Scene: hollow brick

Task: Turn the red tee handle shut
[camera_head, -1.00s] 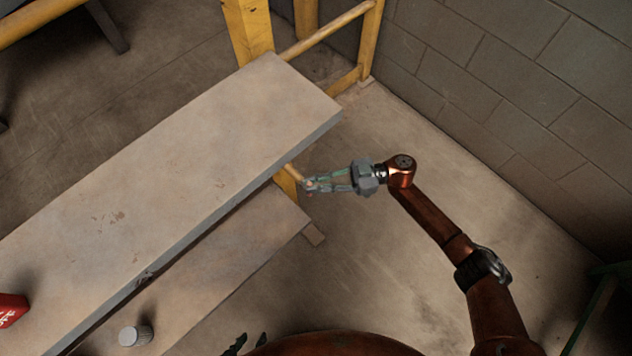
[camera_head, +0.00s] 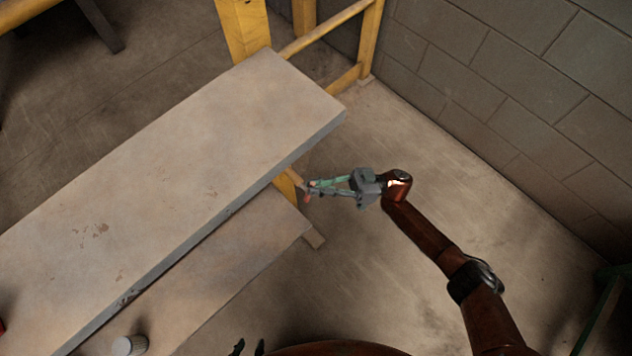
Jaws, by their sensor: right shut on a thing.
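A small red bit, which I take for the red tee handle (camera_head: 307,198), shows at the fingertips of my right gripper (camera_head: 311,189), just off the right end of the bench. The gripper is shut on it and covers most of it, so the handle's angle cannot be read. My right arm reaches in from the lower right.
A long bench top (camera_head: 170,180) runs from lower left to centre, with a lower shelf (camera_head: 240,240) beneath. A grey cylinder (camera_head: 129,346) stands on the shelf. Yellow posts and rails (camera_head: 245,30) stand behind. A block wall (camera_head: 510,90) closes the right. Open floor lies right of the bench.

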